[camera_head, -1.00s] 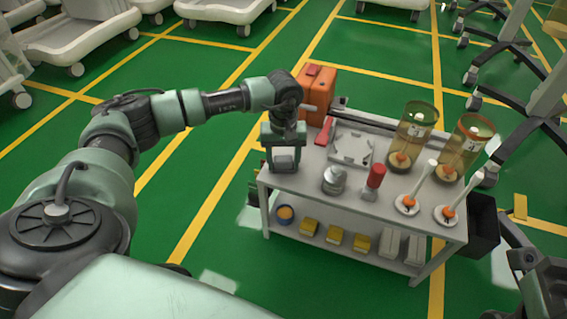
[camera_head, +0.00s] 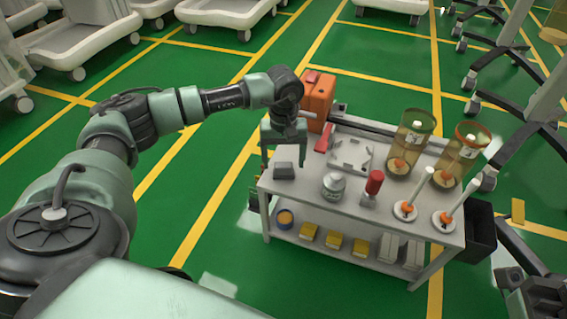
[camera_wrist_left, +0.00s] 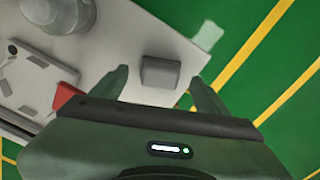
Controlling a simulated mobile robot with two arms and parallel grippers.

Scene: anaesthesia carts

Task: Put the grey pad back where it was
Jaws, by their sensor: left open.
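The grey pad (camera_head: 284,171) is a small dark grey block lying on the left end of the cart's top. It also shows in the left wrist view (camera_wrist_left: 160,73), near the edge of the top. My left gripper (camera_head: 284,160) is open above the pad and empty. In the left wrist view the two fingers of my left gripper (camera_wrist_left: 160,82) stand apart, one on each side of the pad, with gaps between. My right gripper's jaws do not show; only dark parts are at the lower right of the head view.
The white cart top (camera_head: 316,195) also holds an orange box (camera_head: 318,98), a light tray (camera_head: 351,155), a silver jar (camera_head: 333,186), a red-topped item (camera_head: 374,183) and two amber cylinders (camera_head: 410,140). A red item lies near the tray. Yellow boxes stand on the lower shelf.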

